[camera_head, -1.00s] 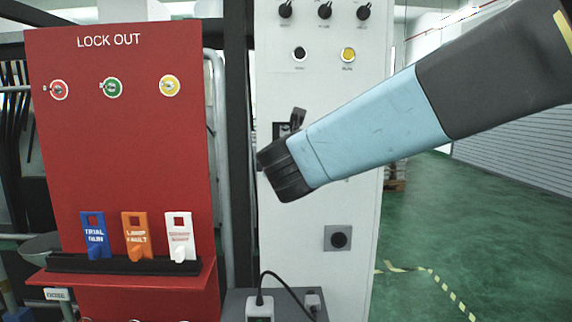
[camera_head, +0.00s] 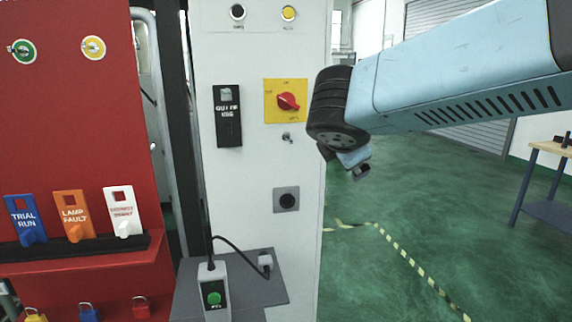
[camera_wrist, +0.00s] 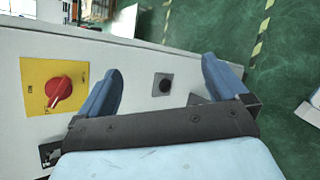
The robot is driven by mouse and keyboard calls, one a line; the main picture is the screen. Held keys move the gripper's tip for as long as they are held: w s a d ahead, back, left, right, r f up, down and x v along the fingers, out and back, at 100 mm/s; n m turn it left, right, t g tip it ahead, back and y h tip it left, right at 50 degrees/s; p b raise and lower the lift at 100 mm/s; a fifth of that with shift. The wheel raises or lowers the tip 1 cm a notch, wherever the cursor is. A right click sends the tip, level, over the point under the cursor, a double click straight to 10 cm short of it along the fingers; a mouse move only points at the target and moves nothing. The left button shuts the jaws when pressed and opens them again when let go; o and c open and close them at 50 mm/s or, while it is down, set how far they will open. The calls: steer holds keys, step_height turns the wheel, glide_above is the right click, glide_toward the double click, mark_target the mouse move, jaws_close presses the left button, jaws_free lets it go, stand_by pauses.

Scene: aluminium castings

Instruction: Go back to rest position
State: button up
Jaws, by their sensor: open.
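My gripper (camera_wrist: 165,90) shows in the wrist view with its two blue fingers spread apart and nothing between them. Beyond the fingers is the white control cabinet, with a black round socket (camera_wrist: 162,84) seen between them and a red rotary switch (camera_wrist: 58,92) on a yellow plate to their left. In the head view my arm reaches in from the right, and its blue end piece (camera_head: 352,162) hangs in front of the cabinet's right edge. The fingers are mostly hidden there by my wrist.
The white cabinet (camera_head: 240,185) stands in the middle, with a grey shelf (camera_head: 262,293) carrying a green-button box (camera_head: 214,298) below. The red lock-out board (camera_head: 75,130) is at left, holding several tags. Green floor with striped tape (camera_head: 405,265) is open at right, before a workbench (camera_head: 545,210).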

steer(key=s+d+f+m+g+y, duration=0.1)
steer(key=s+d+f+m, duration=0.3)
steer(key=m, duration=0.7)
steer(key=s+d+f+m+g+y, duration=0.2)
steer(key=s+d+f+m+g, duration=0.2)
steer(key=s+d+m, duration=0.4)
steer(key=s+m, duration=0.2)
steer(key=m, duration=0.1)
steer(key=shift+d+g, duration=0.2)
steer(key=shift+g, duration=0.1)
stand_by(0.5)
